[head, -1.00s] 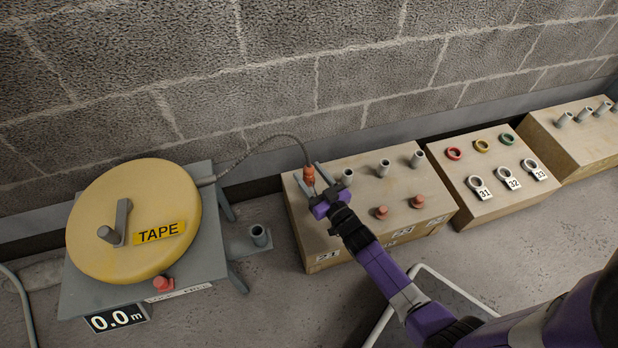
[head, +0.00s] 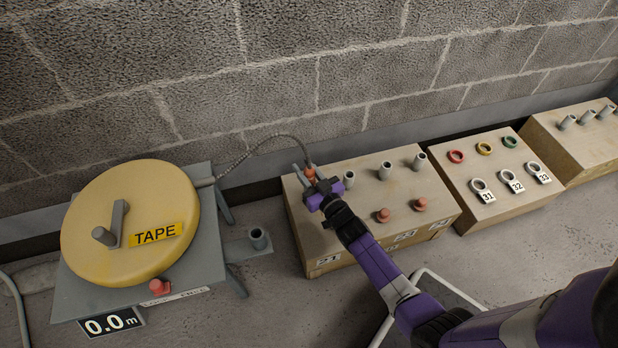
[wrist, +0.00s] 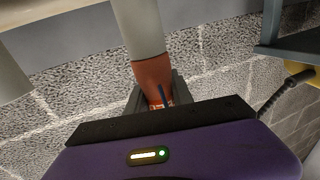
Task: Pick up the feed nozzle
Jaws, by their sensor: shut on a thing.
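The feed nozzle (head: 310,173) is a small orange piece at the end of a thin grey hose (head: 262,143) that arcs over from the yellow TAPE reel (head: 130,222). My gripper (head: 308,178) is shut on the nozzle over the left end of the wooden box marked 21. In the wrist view the orange nozzle (wrist: 153,78) sits between my grey fingers, in line with a pale grey pipe stub (wrist: 138,28). I cannot tell whether the nozzle touches the stub. My gripper partly hides the nozzle in the head view.
The wooden box (head: 370,225) bears several grey pipe stubs and two red knobs (head: 383,215). A second box (head: 490,180) holds coloured rings and numbered tags. A grey socket (head: 259,238) stands beside the reel. A block wall (head: 300,60) runs behind.

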